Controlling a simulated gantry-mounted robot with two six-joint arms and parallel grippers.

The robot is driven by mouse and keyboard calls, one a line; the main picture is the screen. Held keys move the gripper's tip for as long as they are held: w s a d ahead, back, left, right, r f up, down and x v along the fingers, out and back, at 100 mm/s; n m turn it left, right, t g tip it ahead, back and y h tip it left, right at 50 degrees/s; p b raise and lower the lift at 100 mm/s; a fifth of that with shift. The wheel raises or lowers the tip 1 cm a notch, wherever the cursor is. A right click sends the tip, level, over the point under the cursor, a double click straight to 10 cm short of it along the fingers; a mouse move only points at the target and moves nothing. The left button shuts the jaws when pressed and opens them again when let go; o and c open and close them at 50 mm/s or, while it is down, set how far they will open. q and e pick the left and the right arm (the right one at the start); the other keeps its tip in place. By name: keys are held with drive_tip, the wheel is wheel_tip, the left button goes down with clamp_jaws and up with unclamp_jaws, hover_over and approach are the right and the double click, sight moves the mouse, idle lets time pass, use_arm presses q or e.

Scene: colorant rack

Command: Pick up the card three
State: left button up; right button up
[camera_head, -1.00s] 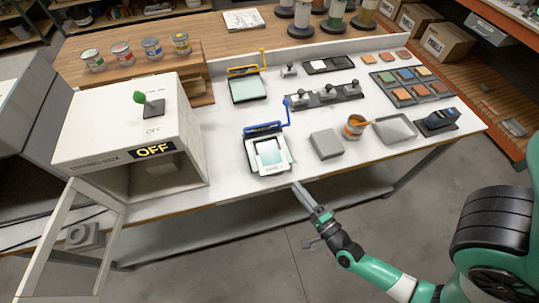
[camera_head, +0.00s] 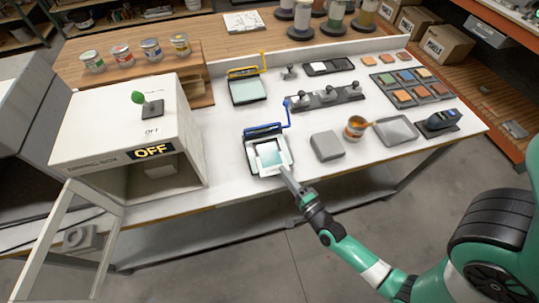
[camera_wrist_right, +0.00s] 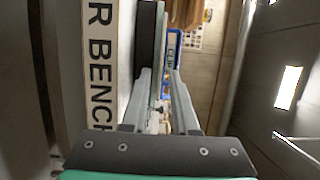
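A white-framed card (camera_head: 283,157) with a pale teal centre lies on the dark tray (camera_head: 252,156) with the blue handle, near the front edge of the white bench. I take it for card three; its label is not readable now. My right gripper (camera_head: 285,173) reaches in from the front, its tips by the card's lower right corner. My left gripper is not in view.
A similar tray with a yellow handle (camera_head: 247,91) stands behind. A grey block (camera_head: 326,146) and an orange-stained cup (camera_head: 355,127) sit to the right. A white box marked OFF (camera_head: 110,125) stands left. The bench edge (camera_wrist_right: 100,60) is close in the wrist view.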

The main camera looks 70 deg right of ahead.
clamp_jaws()
idle(1.2)
